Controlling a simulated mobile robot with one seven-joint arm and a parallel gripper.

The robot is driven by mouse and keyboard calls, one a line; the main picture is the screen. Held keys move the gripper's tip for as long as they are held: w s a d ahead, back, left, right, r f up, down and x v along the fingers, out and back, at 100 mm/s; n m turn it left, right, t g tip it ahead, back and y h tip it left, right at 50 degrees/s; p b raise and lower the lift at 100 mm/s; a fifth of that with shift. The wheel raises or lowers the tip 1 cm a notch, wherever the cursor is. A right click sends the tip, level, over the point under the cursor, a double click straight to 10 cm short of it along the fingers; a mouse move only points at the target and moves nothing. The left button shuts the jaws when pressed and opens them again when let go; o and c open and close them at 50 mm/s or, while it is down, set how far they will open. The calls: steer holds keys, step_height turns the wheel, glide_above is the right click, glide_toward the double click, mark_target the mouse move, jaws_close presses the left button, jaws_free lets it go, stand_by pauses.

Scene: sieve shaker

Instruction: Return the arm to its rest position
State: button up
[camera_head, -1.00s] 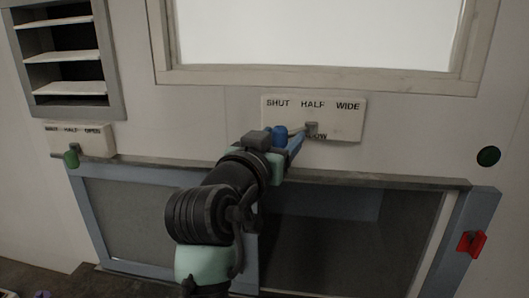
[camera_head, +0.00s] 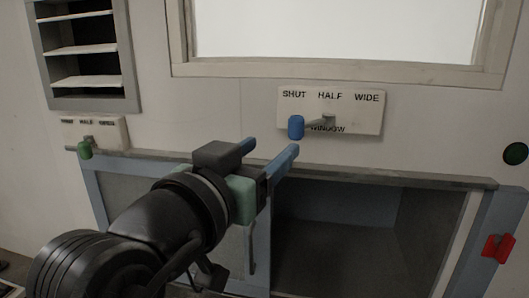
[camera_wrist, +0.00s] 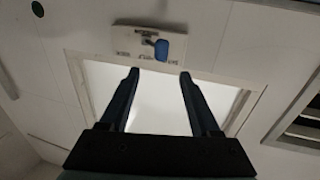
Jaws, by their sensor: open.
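My gripper (camera_head: 268,152) is open and empty in the head view, its two blue fingers pointing up and right toward the wall panel. In the wrist view my gripper (camera_wrist: 159,75) shows both fingers apart with nothing between them. The window control plate (camera_head: 355,104) is marked SHUT, HALF, WIDE and WINDOW. Its blue-knobbed lever (camera_head: 296,127) stands apart from the fingers, just beyond and right of their tips. The blue knob also shows in the wrist view (camera_wrist: 161,50), past the fingertips. The knob hangs to the left, below the SHUT side.
A vent (camera_head: 85,50) with slats and a plate with a green knob (camera_head: 85,150) are at left. A bright window (camera_head: 335,30) is above. A partly open cabinet (camera_head: 340,235) lies below, with a red handle (camera_head: 497,248) at right.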

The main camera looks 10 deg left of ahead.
steer(key=shift+r, duration=0.1)
steer(key=s+d+r+n+t+y, duration=0.1)
steer(key=s+d+r+t+y, duration=0.1)
steer(key=s+d+r+t, duration=0.2)
steer(key=s+d+r+n+t+y, duration=0.1)
steer(key=s+d+r+t, duration=0.3)
steer(key=s+r, duration=0.4)
step_height(320, 180, up, 3)
steer(key=shift+r+n+t+y, duration=0.1)
steer(key=shift+n+t+y, duration=0.3)
steer(key=shift+t, duration=0.5)
steer(key=shift+d, duration=0.1)
